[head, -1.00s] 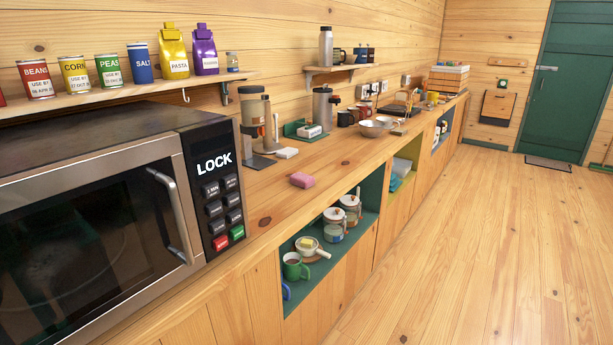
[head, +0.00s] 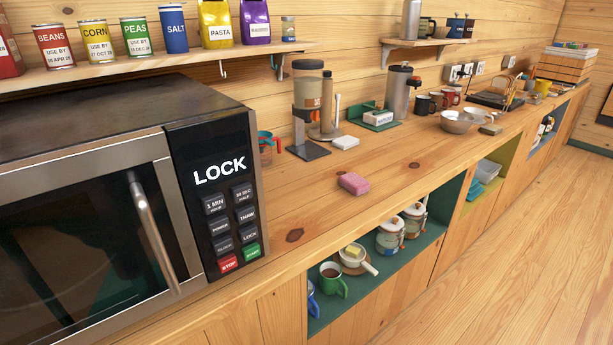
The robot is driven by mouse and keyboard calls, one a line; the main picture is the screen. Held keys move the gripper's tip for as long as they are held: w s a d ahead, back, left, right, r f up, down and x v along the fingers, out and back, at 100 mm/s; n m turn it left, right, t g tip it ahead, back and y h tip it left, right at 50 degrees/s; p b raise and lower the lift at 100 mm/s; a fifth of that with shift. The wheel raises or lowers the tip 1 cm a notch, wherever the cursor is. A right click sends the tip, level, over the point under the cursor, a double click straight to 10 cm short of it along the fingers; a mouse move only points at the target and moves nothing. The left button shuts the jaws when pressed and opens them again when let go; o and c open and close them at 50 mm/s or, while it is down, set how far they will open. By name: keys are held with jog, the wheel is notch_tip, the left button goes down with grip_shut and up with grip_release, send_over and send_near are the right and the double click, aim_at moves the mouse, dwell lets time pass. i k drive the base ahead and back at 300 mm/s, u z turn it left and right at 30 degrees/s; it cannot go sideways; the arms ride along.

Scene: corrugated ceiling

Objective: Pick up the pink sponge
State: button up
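The pink sponge (head: 353,183) lies flat on the wooden counter (head: 385,165), to the right of the microwave and a little back from the counter's front edge. Bare wood surrounds it, and nothing touches it. My gripper is not in the head view.
A microwave (head: 90,215) fills the left. An open shelf (head: 405,256) with mugs and jars is below. Floor (head: 520,260) is clear at right.

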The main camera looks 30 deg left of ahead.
aim_at(355, 185)
jog(key=u, duration=0.75)
jog(key=i, duration=1.1)
jog(key=u, duration=0.65)
